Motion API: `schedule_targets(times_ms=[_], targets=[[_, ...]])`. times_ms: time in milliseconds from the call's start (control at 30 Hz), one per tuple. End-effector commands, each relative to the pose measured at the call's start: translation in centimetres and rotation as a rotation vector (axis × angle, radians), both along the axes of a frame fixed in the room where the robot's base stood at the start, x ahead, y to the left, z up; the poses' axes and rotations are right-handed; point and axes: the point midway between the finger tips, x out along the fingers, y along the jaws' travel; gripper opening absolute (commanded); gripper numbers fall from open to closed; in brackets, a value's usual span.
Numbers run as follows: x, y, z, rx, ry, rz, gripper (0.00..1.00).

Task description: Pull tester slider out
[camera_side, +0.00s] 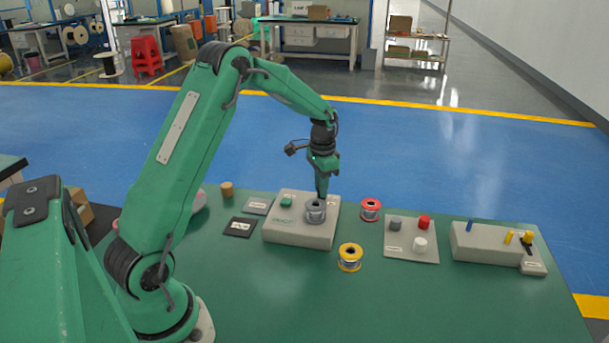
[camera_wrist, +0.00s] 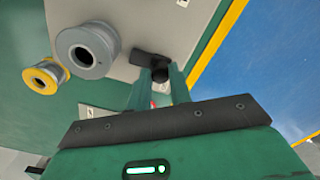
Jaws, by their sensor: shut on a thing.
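The tester box (camera_side: 285,232) is a light grey block on the green bench, and its grey top also shows in the wrist view (camera_wrist: 120,78). A dark slider handle (camera_wrist: 148,59) sits on that top. My gripper (camera_side: 321,194) points down at the box behind the grey spool. In the wrist view my gripper's fingers (camera_wrist: 161,74) are closed on the dark handle. In the side view the handle is hidden by the spool and the fingers. The grey spool (camera_side: 315,212) stands on the box, close beside my fingers; it also shows in the wrist view (camera_wrist: 86,50).
A yellow spool (camera_side: 350,257) stands in front of the box and a red spool (camera_side: 371,210) to its right. Another grey block (camera_side: 485,247) with coloured pegs is at far right. The front bench is clear.

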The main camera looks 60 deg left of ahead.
Motion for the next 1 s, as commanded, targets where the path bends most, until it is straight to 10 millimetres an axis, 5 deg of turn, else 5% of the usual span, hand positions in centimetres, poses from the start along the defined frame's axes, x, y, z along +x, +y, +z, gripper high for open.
schedule_targets(times_ms=[533,567,667,1000], targets=[[1.7,1.6,0.1,0.004,-0.011,0.001,0.00],[1.7,1.6,0.1,0.004,-0.011,0.002,0.22],[1.6,1.6,0.1,0.004,-0.010,0.002,0.42],[1.5,1.5,0.2,0.001,-0.004,0.000,0.42]])
